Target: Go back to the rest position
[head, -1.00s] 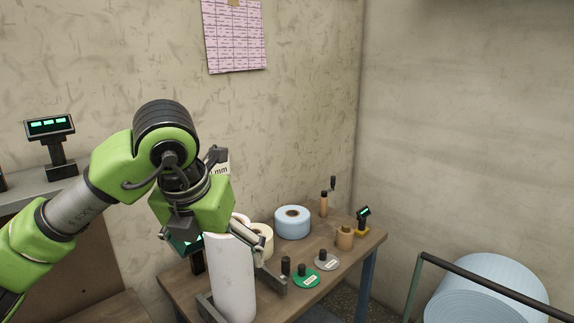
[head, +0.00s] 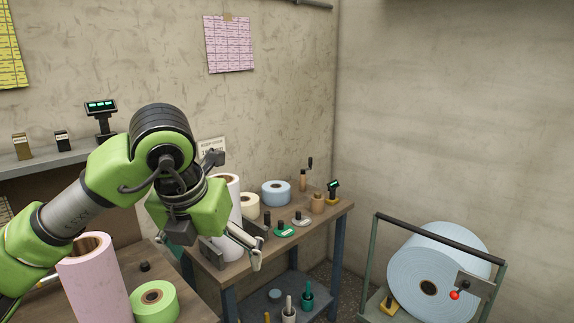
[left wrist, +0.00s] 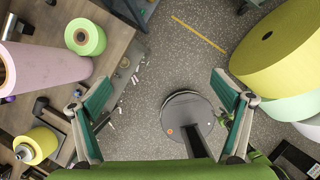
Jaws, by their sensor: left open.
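My left gripper (head: 243,250) hangs at the front edge of the far table in the head view, in front of the white roll. The white roll (head: 229,200) stands upright on the far table, partly hidden behind my left gripper and wrist. My right gripper is in neither view.
A pink roll (head: 92,280) and a green roll (head: 154,302) stand on the near table. A blue roll (head: 276,193) and a cream roll (head: 249,206) are on the far table. A big blue roll (head: 440,275) sits in a frame at right.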

